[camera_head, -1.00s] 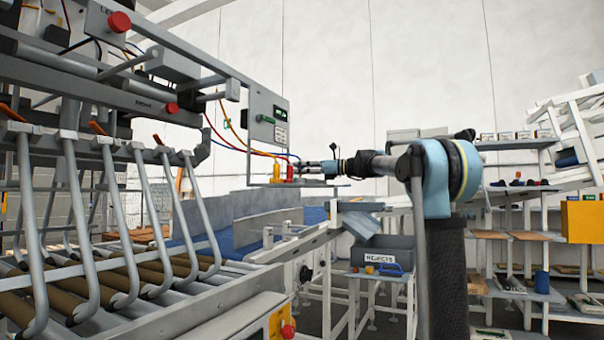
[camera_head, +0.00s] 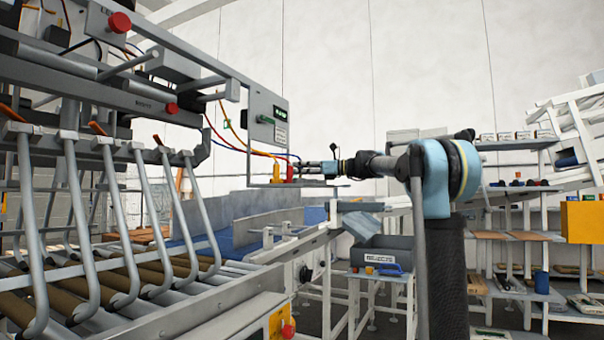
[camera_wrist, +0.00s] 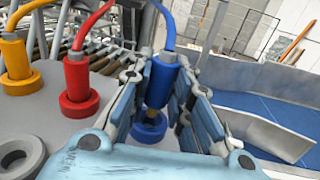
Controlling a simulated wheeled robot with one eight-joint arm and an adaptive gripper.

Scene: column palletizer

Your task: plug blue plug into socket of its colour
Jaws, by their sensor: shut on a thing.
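The blue plug (camera_wrist: 162,80) is upright between the two fingers of my gripper (camera_wrist: 156,98) in the wrist view, its blue cable rising from the top. The blue socket (camera_wrist: 149,127) is a blue ring on the grey panel just below it. A short brass-coloured part of the plug shows between its blue body and the ring; I cannot tell how deep its tip reaches. In the head view my gripper (camera_head: 305,169) is at the panel, beside the red plug, and the blue plug is too small to make out there.
To the left in the wrist view, the red plug (camera_wrist: 77,78) stands in a red socket and the yellow plug (camera_wrist: 16,60) in a yellow one. A grey socket (camera_wrist: 20,157) is empty. A blue conveyor (camera_wrist: 240,105) lies to the right.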

